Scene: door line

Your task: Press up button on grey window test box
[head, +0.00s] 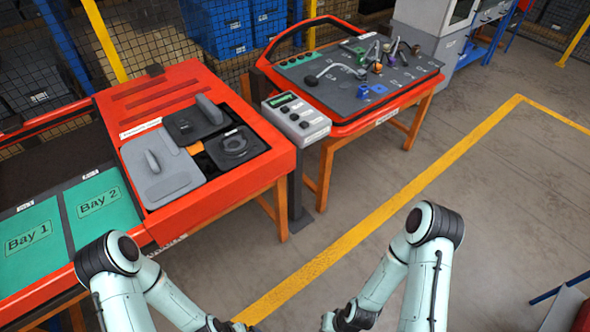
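The grey test box (297,117) is a small sloped control box on a dark post, between the two red workstations. It has a small green display (283,99) at its upper left and a few small buttons (304,124) on its face. The button markings are too small to read, so I cannot tell which is up. My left gripper (238,326) and my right gripper (328,321) are low at the bottom edge, well in front of the box and apart from it. Both are mostly cut off by the frame, so their fingers cannot be made out.
A red bench (283,158) with grey and black panels stands left of the box, beside green mats marked Bay 1 (30,238) and Bay 2 (101,203). A red-framed door panel (336,100) lies on the right stand. Open floor (470,220) with a yellow line lies right.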

